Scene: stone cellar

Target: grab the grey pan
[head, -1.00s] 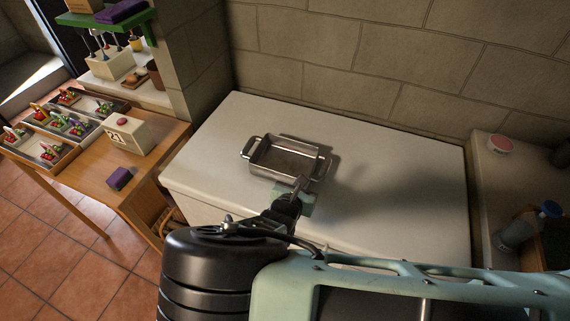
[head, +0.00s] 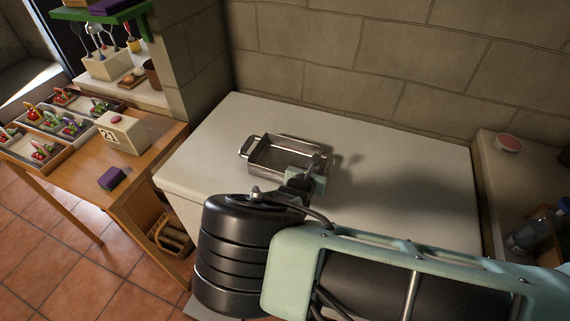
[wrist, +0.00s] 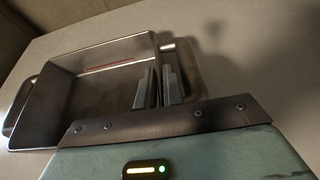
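The grey pan (head: 270,172) is a rectangular metal tray with a loop handle at each end. It sits upright on the white counter top (head: 215,135). My gripper (head: 318,162) is at the pan's right end. In the wrist view the pan (wrist: 85,80) fills the left half. There the two fingers of my gripper (wrist: 160,82) stand close together on either side of the pan's right wall, with little gap between them. They look shut on that wall. The lower part of the right handle is hidden behind the fingers and the gripper body.
A stone wall (head: 350,60) rises behind the counter. To the left is a wooden table (head: 75,175) with a calendar block (head: 122,132), a purple box (head: 111,178) and trays of vegetables. A side shelf with a bottle (head: 525,235) is at the right. The counter's right part is clear.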

